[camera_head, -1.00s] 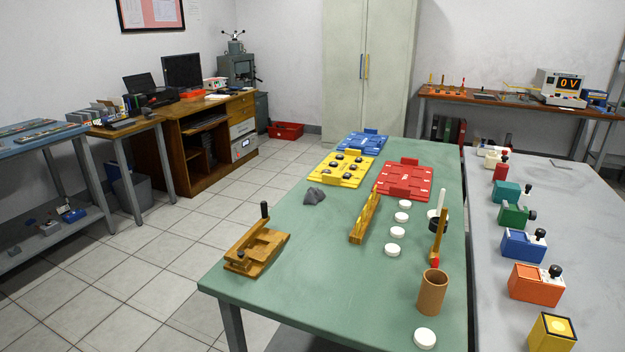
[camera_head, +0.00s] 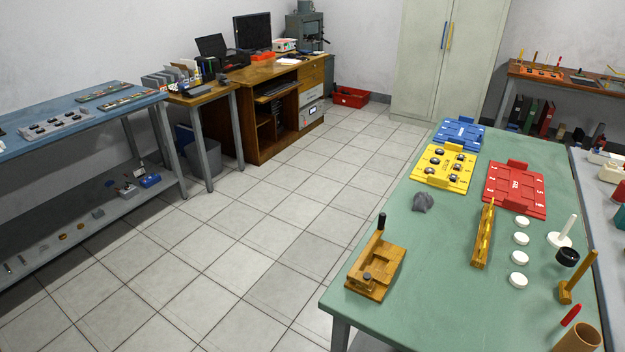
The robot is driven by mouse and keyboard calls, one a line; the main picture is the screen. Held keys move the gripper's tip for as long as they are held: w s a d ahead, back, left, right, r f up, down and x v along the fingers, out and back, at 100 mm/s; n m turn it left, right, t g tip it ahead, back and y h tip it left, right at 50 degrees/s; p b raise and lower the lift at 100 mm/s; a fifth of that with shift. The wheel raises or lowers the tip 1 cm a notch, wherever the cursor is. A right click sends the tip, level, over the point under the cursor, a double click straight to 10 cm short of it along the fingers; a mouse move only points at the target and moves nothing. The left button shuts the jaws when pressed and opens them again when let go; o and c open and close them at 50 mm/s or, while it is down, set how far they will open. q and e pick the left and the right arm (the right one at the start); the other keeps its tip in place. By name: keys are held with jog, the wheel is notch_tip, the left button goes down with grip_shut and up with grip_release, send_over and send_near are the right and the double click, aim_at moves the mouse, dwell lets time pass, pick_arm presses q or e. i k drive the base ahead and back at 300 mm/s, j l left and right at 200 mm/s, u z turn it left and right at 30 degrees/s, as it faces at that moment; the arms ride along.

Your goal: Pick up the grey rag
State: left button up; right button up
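The grey rag (camera_head: 422,202) lies crumpled in a small heap on the green table (camera_head: 425,255), near its left edge. It sits just in front of the yellow tray and behind the wooden clamp-like fixture. Nothing covers it. Neither of my grippers shows in the head view.
On the green table are a wooden fixture (camera_head: 375,268) with a dark upright handle, a yellow tray (camera_head: 444,168) with dark balls, a red tray (camera_head: 515,188), a blue tray (camera_head: 459,133), a wooden rack (camera_head: 483,235) and white discs (camera_head: 519,257). Tiled floor left of the table is clear.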

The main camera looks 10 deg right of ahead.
aim_at(422, 201)
jog(key=i+j+u, duration=0.25)
jog(key=u, duration=0.15)
jog(key=i+j+u, duration=0.15)
jog(key=i+u, duration=0.6)
jog(key=i+z, duration=0.35)
jog(key=i+j+z, duration=0.2)
jog(key=i+z, duration=0.3)
jog(key=z, duration=0.3)
jog(key=i+z, duration=0.15)
jog(key=z, duration=0.25)
jog(key=i+j+z, duration=0.1)
jog(key=z, duration=0.35)
jog(key=i+j+z, duration=0.1)
jog(key=z, duration=0.3)
jog(key=i+j+z, duration=0.15)
jog(key=z, duration=0.3)
